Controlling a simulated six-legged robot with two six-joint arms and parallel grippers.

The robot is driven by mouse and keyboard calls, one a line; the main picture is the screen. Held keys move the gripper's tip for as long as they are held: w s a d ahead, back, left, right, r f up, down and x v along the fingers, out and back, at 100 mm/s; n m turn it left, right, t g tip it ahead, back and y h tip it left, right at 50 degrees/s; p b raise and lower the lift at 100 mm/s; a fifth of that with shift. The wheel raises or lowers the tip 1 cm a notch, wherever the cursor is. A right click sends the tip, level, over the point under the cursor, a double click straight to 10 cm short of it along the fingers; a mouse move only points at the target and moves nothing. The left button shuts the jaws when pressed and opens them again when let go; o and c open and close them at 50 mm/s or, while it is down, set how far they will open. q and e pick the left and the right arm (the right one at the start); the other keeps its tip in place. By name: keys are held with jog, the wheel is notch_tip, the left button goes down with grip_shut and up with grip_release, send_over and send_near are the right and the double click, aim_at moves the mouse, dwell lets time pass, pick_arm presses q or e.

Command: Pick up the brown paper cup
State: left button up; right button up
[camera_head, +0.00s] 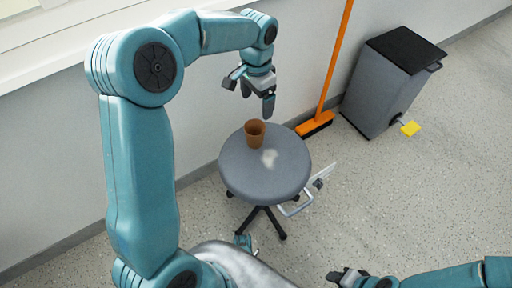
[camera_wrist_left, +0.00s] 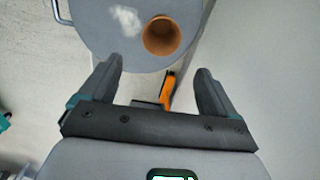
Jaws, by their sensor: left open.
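The brown paper cup (camera_head: 255,133) stands upright on the round grey stool seat (camera_head: 240,175), near its back edge. In the left wrist view the cup (camera_wrist_left: 161,36) shows its open top, beyond and between the two fingertips. My left gripper (camera_head: 250,92) is open and empty, above and behind the cup, apart from it. Its two fingers also show in the left wrist view (camera_wrist_left: 158,82). My right gripper (camera_head: 348,277) is low at the bottom edge in the head view, far from the cup; its fingers are too small to judge.
A whitish patch (camera_head: 269,158) marks the seat beside the cup. An orange broom (camera_head: 330,75) leans on the wall behind the stool. A grey bin (camera_head: 385,90) with a yellow pedal (camera_head: 410,129) stands at the right. A pale wall (camera_head: 120,170) runs close behind the stool.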

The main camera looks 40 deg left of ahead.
aim_at(255, 123)
pick_arm(q)
jog(key=f+b, duration=0.1)
jog(key=f, duration=0.4)
jog(key=f+b, duration=0.2)
jog(key=f, duration=0.3)
jog(key=shift+s+a+b, duration=0.1)
jog(key=shift+s+b, duration=0.1)
jog(key=shift+b, duration=0.1)
notch_tip(255, 123, down, 6)
jog(key=b, duration=0.3)
jog(key=shift+r, duration=0.15)
jog(key=shift+s, duration=0.1)
jog(key=c, duration=1)
